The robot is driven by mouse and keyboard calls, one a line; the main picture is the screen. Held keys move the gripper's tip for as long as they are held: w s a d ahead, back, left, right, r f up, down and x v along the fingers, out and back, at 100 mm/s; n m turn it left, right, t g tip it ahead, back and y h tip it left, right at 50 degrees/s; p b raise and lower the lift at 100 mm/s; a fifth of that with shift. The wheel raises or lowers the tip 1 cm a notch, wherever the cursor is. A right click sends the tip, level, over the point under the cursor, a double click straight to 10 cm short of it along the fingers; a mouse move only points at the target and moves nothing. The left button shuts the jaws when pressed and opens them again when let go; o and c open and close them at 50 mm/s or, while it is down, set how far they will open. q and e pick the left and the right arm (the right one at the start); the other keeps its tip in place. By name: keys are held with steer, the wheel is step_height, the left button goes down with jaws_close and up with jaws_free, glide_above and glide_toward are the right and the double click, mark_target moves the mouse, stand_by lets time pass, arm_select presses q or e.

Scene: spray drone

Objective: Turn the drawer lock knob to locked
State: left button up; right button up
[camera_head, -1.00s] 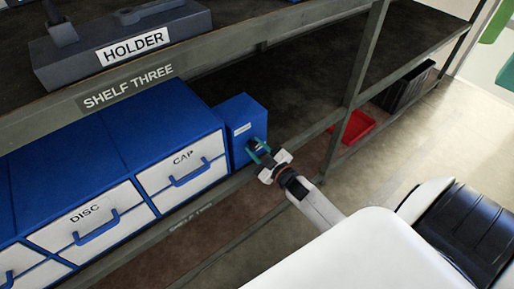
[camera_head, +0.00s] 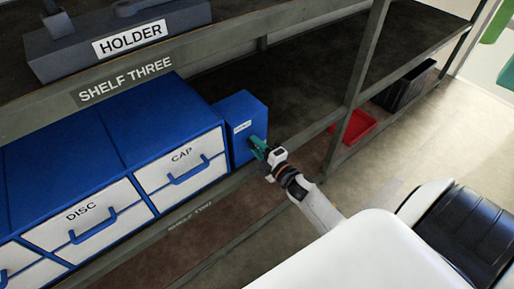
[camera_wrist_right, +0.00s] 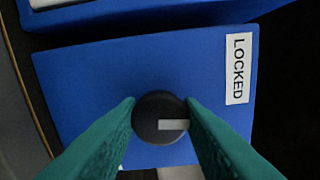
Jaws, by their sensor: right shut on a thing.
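The lock box is a small blue box (camera_head: 242,112) at the right end of the drawer row, with a white label on its front. In the right wrist view its blue face (camera_wrist_right: 100,85) carries a "LOCKED" label (camera_wrist_right: 239,68) near the right edge. The round black knob (camera_wrist_right: 150,105) has a light grey pointer mark (camera_wrist_right: 173,124) running from its middle to the right, towards the label's side. My right gripper (camera_head: 259,148) has its teal fingers shut on the knob's two sides. In the head view the fingers hide the knob. My left gripper is not in view.
Blue drawers marked CAP (camera_head: 181,165) and DISC (camera_head: 85,218) stand left of the box. The shelf-three edge (camera_head: 130,85) runs above, with a grey holder (camera_head: 120,48) on it. A shelf post (camera_head: 362,75) and a red tray (camera_head: 355,127) are to the right.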

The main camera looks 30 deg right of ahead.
steer(key=shift+n, duration=0.6)
steer(key=o, duration=1)
steer(key=s, duration=0.8)
steer(key=s+d+b, duration=0.1)
steer(key=s, duration=0.3)
